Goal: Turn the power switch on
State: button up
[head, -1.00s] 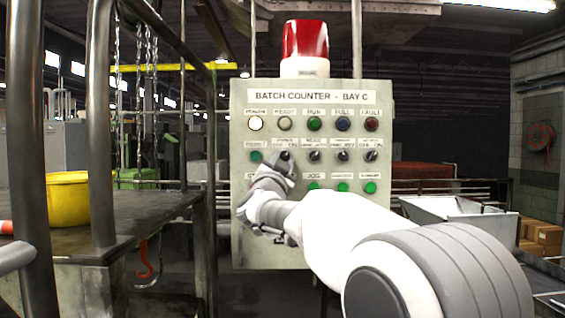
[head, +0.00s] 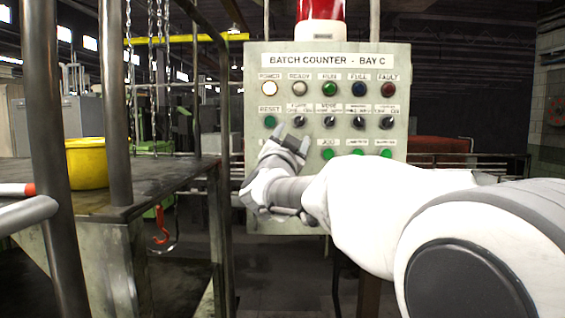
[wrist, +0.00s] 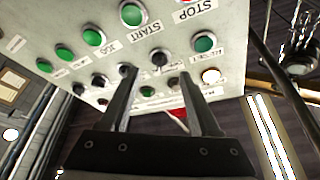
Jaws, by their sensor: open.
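The power switch (head: 299,122) is a small dark rotary knob at the left end of the knob row on the grey control panel (head: 262,215). It sits under a POWER OFF/ON label, and its exact setting is too small to tell. My gripper (head: 292,137) is open and empty, just below the switch in the head view. In the wrist view, where the panel appears turned over, the switch (wrist: 160,57) shows beyond the gap between the two fingertips (wrist: 156,72). It is not clasped; I cannot tell whether a finger touches it. The white power lamp (head: 269,88) looks lit.
Other knobs, such as the mode switch (head: 330,122), stand close to the right. The green reset button (head: 270,122) is close to the left. A steel bench (head: 150,200) with railings and a yellow tub (head: 87,163) stands left of the panel.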

jog(key=b+v, duration=0.1)
jog(key=v, duration=1)
jog(key=shift+s, duration=0.2)
jog(key=s+d+f+n+g+y+p, duration=0.1)
jog(key=s+d+f+n+g+y, duration=0.1)
jog(key=s+f+g, duration=0.3)
jog(key=s+d+f+n+g+y+p, duration=0.1)
jog(key=s+d+f+n+g, duration=0.3)
jog(key=s+f, duration=0.8)
jog(key=s+d+f+n+g+y+p, duration=0.1)
jog(key=s+d+f+n+g+y, duration=0.2)
jog(key=s+f, duration=0.6)
jog(key=s+d+g, duration=0.2)
jog(key=g, duration=0.1)
jog(key=shift+d+n, duration=0.2)
jog(key=shift+n, duration=0.2)
jog(key=shift+s, duration=0.1)
